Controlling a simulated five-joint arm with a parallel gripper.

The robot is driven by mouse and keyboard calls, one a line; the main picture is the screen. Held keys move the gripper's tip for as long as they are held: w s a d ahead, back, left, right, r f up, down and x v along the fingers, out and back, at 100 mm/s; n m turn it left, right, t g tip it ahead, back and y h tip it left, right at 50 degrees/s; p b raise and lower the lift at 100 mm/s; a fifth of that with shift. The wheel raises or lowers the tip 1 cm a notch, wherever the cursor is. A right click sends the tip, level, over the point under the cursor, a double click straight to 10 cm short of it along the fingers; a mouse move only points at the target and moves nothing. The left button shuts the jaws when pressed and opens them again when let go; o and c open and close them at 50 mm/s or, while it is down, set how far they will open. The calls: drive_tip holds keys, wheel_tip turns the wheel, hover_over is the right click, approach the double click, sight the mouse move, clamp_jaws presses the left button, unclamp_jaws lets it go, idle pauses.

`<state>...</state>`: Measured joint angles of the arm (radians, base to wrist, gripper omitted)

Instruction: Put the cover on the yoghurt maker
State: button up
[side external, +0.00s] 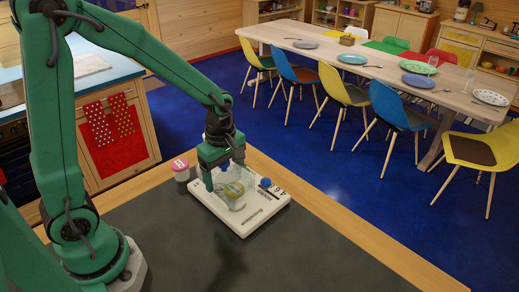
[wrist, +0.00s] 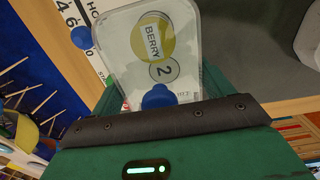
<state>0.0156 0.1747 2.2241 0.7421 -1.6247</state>
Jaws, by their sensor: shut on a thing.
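The yoghurt maker (side external: 250,222) is a flat white base with a blue dial (side external: 265,183) and printed numbers. It lies on the dark worktop, and part of it shows in the wrist view (wrist: 95,14). The clear cover (wrist: 118,62), with a blue knob (wrist: 158,97), is between the fingers of my gripper (side external: 221,180). A yellow label reading BERRY and a ring with a 2 show through the cover in the wrist view. My gripper is shut on the cover above the base. I cannot tell whether the cover's rim touches the base.
A small jar with a pink lid (side external: 180,166) stands on the worktop left of the yoghurt maker. The dark worktop (side external: 310,265) has free room in front. Its wooden edge (side external: 345,225) runs behind. A set dining table (side external: 380,70) with chairs is farther back.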

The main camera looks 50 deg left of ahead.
drive_tip(key=shift+f, duration=1.4)
drive_tip(key=shift+f, duration=0.1)
drive_tip(key=o, duration=1)
wheel_tip(320, 180, up, 12)
drive_tip(key=shift+r, duration=0.15)
